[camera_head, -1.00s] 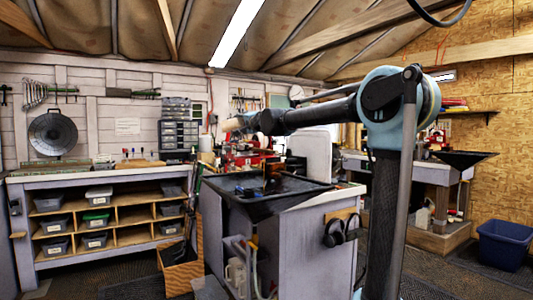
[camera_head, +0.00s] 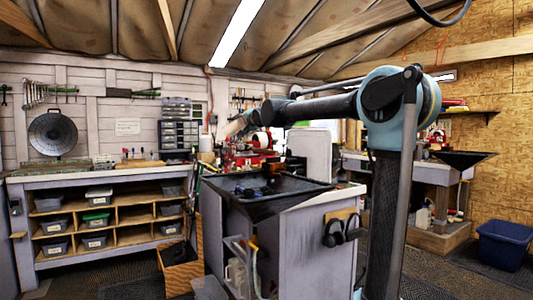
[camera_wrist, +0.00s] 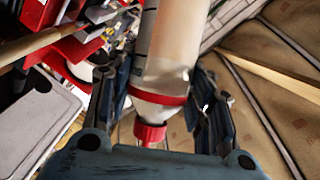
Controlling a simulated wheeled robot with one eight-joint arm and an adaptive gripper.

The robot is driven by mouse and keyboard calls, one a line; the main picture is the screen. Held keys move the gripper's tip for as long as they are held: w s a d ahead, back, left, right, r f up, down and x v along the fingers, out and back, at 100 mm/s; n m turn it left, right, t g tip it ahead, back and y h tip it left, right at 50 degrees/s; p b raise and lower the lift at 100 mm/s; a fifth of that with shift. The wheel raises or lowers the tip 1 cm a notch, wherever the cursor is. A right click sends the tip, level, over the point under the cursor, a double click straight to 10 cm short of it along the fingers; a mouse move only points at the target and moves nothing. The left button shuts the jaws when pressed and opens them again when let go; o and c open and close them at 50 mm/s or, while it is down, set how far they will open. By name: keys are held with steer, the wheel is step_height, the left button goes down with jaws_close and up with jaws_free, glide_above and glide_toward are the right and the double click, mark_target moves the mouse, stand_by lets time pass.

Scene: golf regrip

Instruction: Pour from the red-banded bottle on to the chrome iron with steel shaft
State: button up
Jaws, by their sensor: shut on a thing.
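My gripper (camera_wrist: 160,103) is shut on the red-banded bottle (camera_wrist: 170,50), with a finger on each side of it. The bottle is pale and translucent, with a red band and a red cap near the gripper's palm in the wrist view. In the head view the pale bottle (camera_head: 234,128) is small, above the back left of the bench, and looks tilted. The gripper's fingers are too small to make out there. I cannot make out the chrome iron with steel shaft in either view.
A black tray (camera_head: 245,205) covers much of the bench top under my arm, with a small dark and orange fixture (camera_head: 272,168) at its back. A white upright panel (camera_head: 313,149) stands behind. A wooden bin (camera_head: 180,270) stands on the floor at left.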

steer(key=shift+r, duration=0.1)
steer(key=shift+s+d+r+n+g+h, duration=0.2)
steer(key=shift+r+n, duration=0.3)
steer(key=shift+r, duration=0.55)
steer(key=shift+w+d+r+n+g+h, duration=0.2)
steer(key=shift+r+n, duration=0.3)
steer(key=shift+r, duration=0.55)
steer(key=shift+s+r+n+g+h, duration=0.1)
steer(key=shift+r+n+g+h, duration=0.3)
steer(key=shift+r, duration=0.65)
steer(key=d+n, duration=0.1)
steer(key=d+n+h, duration=0.1)
steer(key=n, duration=0.1)
steer(key=shift+w+d+r, duration=0.15)
steer(key=shift+w+r, duration=0.05)
steer(key=shift+r, duration=0.2)
steer(key=shift+w+d+f+n+h, duration=0.1)
steer(key=shift+d+f+n+h, duration=0.05)
steer(key=shift+d+n+h, duration=0.6)
steer(key=shift+w+d+f+n+h, duration=0.1)
steer(key=shift+d+f+n+h, duration=0.05)
steer(key=shift+d+n+h, duration=0.55)
steer(key=shift+r, duration=2.55)
